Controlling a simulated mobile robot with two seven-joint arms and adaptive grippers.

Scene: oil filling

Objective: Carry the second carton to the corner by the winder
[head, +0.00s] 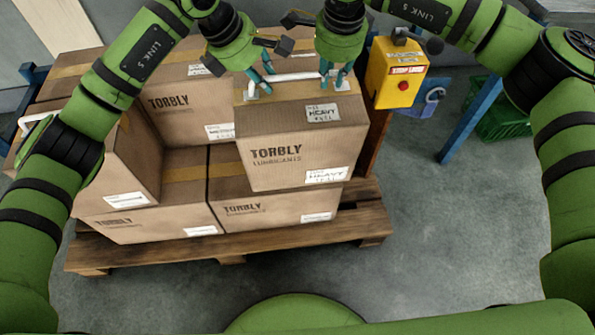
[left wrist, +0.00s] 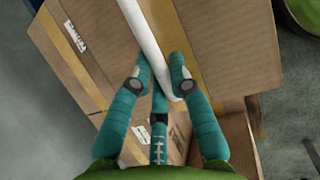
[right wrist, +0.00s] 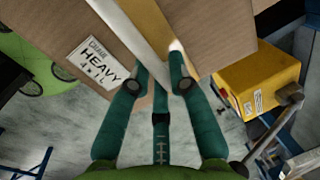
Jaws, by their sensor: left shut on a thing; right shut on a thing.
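A brown Torbly carton (head: 290,150) with a HEAVY label hangs or rests above the lower right carton (head: 275,210); I cannot tell whether they touch. A white bar handle (head: 295,77) runs along its top. My left gripper (head: 258,88) is shut on the left part of this handle, also seen in the left wrist view (left wrist: 160,85). My right gripper (head: 334,82) is shut on the right part, also seen in the right wrist view (right wrist: 160,82). I cannot make out a winder for certain.
More Torbly cartons stand on the wooden pallet (head: 300,237), at left (head: 125,165) and behind (head: 180,110). A yellow box with a red button (head: 397,75) stands close right of the held carton. A blue frame (head: 470,120) and green crate (head: 505,112) lie beyond.

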